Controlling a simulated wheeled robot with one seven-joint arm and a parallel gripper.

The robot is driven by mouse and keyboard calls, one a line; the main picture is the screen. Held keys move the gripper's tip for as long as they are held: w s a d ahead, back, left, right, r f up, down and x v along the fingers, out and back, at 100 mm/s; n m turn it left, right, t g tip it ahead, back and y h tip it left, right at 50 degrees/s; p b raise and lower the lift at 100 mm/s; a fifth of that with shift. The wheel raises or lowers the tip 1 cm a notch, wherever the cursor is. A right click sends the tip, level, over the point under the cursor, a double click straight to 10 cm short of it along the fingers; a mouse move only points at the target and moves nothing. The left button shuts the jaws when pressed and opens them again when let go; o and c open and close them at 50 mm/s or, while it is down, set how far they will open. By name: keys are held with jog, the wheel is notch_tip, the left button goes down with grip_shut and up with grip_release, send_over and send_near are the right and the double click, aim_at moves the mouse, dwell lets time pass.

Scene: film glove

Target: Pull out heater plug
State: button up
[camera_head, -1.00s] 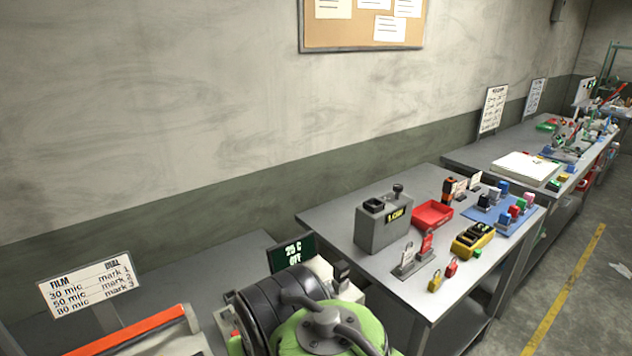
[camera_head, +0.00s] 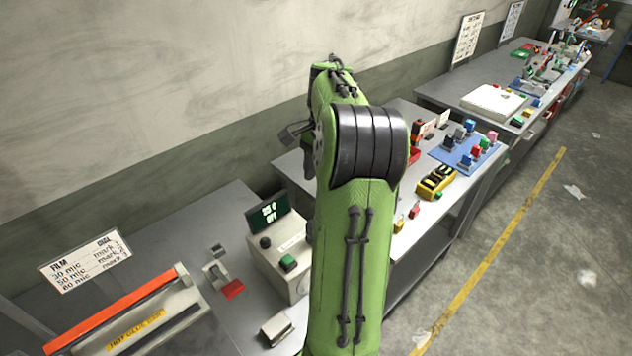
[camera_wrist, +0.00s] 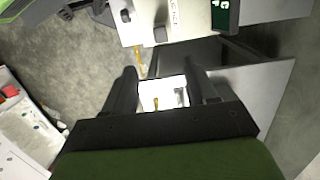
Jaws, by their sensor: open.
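A pale heater control box (camera_head: 285,255) with a dark knob, a green button and a dark screen (camera_head: 268,214) stands on the near bench, left of my arm. Part of what looks like this box also shows at the top of the wrist view (camera_wrist: 175,22). I cannot pick out the heater plug for certain; a small grey block (camera_head: 276,330) lies in front of the box. My gripper (camera_wrist: 162,76) is open, its two dark fingers apart. A bright white patch shows between and beyond the fingers, and I see nothing gripped.
A sealer with an orange bar (camera_head: 110,314) and a film sign (camera_head: 85,262) are at the left. A grey switch with a red part (camera_head: 222,277) stands between sealer and box. A yellow tool (camera_head: 436,182) and blue mat (camera_head: 464,150) lie on the middle bench.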

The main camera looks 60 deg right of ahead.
aim_at(311, 224)
jog(key=f, duration=0.5)
jog(key=a+f, duration=0.1)
jog(key=f, duration=0.4)
jog(key=a+f+b, duration=0.1)
jog(key=f, duration=0.4)
jog(key=shift+w, duration=0.35)
jog(key=c, duration=1.1)
jog(key=shift+o, duration=0.2)
jog(key=shift+r, duration=0.1)
jog(key=shift+r, duration=0.1)
jog(key=shift+r+p, duration=0.25)
jog(key=shift+p, duration=0.05)
jog(key=shift+r+p, duration=1.7)
jog(key=shift+r, duration=0.35)
